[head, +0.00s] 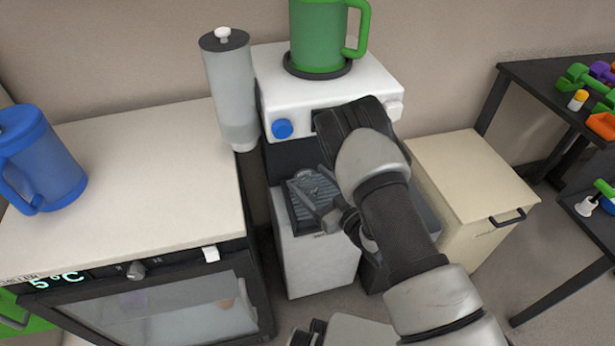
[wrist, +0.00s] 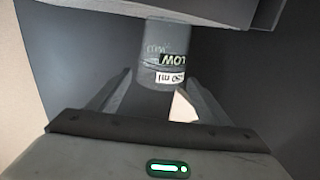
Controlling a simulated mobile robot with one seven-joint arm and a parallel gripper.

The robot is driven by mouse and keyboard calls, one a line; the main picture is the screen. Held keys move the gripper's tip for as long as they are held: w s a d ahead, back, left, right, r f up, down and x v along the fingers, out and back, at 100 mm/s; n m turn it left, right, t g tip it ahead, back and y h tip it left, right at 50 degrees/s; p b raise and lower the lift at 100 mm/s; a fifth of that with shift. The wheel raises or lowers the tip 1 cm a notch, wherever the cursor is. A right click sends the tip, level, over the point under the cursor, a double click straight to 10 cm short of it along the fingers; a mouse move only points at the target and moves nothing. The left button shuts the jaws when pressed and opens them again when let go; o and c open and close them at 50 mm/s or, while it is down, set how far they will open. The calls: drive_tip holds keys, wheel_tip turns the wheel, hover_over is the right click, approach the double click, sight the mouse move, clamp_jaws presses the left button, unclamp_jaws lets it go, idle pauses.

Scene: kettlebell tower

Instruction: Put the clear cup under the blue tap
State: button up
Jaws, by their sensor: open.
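The clear cup (wrist: 166,62), a greyish see-through cylinder with "LOW" and "ml" markings upside down in the picture, shows in the wrist view between the fingers of my gripper (wrist: 160,92). The fingers are open, one on each side, with gaps visible. In the head view my gripper (head: 318,197) is low at the front of the white dispenser, over its dark ribbed tray; the cup is hard to make out there. The blue tap (head: 282,128) is a round blue knob on the dispenser's left front, above the tray. My arm hides part of the dispenser's front.
A green mug (head: 318,35) stands on the dispenser top (head: 375,75). A grey cylinder (head: 232,90) hangs at its left. A counter with a blue pitcher (head: 40,160) is left, a beige cabinet (head: 470,180) right. A dark rack (head: 545,90) holds dumbbells.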

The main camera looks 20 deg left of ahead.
drive_tip(key=p+v, duration=0.1)
drive_tip(key=v, duration=0.7)
drive_tip(key=shift+s+d, duration=0.15)
drive_tip(key=shift+d, duration=0.2)
drive_tip(key=shift+s+d, duration=0.5)
